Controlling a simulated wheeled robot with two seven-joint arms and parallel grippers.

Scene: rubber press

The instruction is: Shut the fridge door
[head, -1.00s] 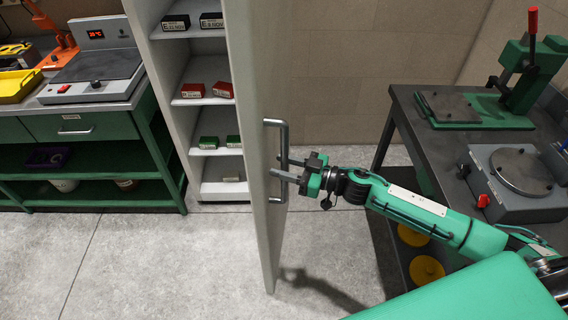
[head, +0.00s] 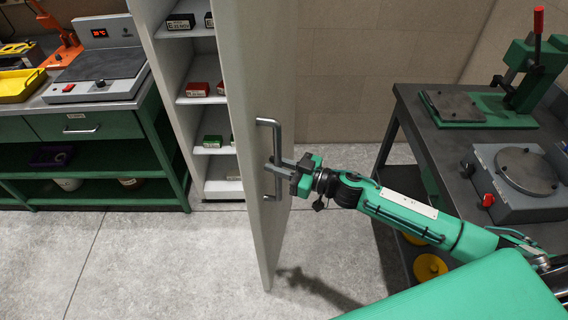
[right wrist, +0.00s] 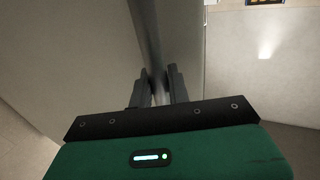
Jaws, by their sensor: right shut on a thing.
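The fridge door (head: 247,120) stands open in the head view, seen nearly edge-on, its face with the handle turned to the right. Its vertical bar handle (head: 276,135) is metal. My right gripper (head: 274,170) is shut on the handle's lower middle. In the right wrist view the handle (right wrist: 148,45) runs down between the two fingers (right wrist: 158,88). The fridge body (head: 165,110) is behind and left of the door, with shelves showing. My left gripper is not in view.
Small boxes (head: 197,89) sit on the fridge shelves. A green workbench (head: 85,125) with a hotplate stands left. A dark table (head: 425,120) with a press (head: 525,75) stands right. The floor (head: 150,260) before the fridge is clear.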

